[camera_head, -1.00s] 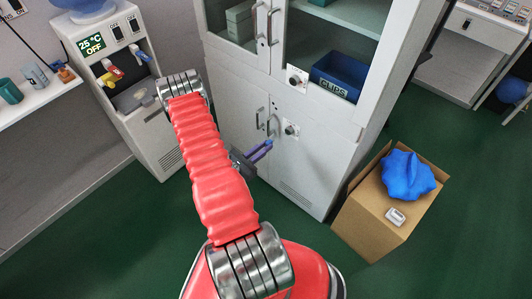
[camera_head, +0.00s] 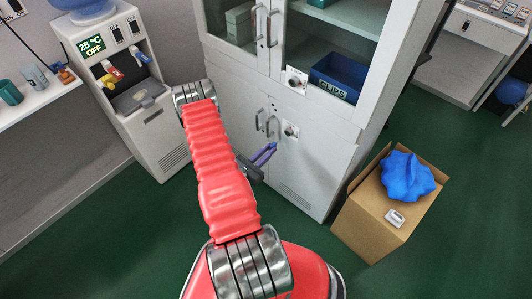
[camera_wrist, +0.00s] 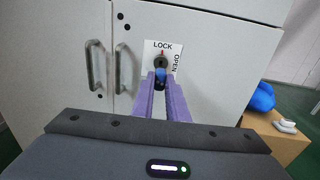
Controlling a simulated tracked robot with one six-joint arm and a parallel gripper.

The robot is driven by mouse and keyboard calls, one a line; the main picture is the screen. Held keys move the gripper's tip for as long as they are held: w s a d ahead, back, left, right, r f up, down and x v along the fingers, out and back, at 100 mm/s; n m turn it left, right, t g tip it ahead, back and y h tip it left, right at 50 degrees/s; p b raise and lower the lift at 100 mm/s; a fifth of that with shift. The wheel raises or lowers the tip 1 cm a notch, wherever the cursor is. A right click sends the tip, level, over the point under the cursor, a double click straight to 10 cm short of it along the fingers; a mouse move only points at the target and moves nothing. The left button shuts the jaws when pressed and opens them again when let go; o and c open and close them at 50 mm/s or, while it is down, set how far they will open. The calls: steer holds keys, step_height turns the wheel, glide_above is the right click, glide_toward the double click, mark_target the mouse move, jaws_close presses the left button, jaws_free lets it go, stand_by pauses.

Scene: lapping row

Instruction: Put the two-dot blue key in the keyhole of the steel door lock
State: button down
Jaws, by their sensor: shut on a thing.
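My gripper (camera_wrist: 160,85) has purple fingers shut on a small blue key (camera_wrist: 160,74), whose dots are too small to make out. In the wrist view the key lies just below the dark middle of the steel door lock (camera_wrist: 161,62), on a white plate marked LOCK and OPEN, with a red mark at LOCK. In the head view my gripper (camera_head: 271,148) is low and left of the lower door's lock (camera_head: 291,131), with a gap showing between them. The key is hard to see there. The keyhole is partly hidden behind the key.
The grey cabinet (camera_head: 310,165) has door handles (camera_head: 264,122) left of the lock. An upper lock (camera_head: 294,80) sits above. A cardboard box (camera_head: 370,222) with a blue bag (camera_head: 406,177) stands on the floor to the right. A water dispenser (camera_head: 165,135) stands at left.

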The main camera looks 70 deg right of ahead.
mark_target(276, 144)
steer(key=shift+x, duration=2.3)
steer(key=shift+x, duration=1.4)
stand_by(0.4)
steer(key=c, duration=1.7)
jaws_free()
steer(key=shift+s+r, duration=0.1)
steer(key=shift+o, duration=0.2)
steer(key=shift+a, duration=0.1)
steer(key=v, duration=1.3)
steer(key=shift+w+a, duration=0.2)
steer(key=shift+a, duration=0.1)
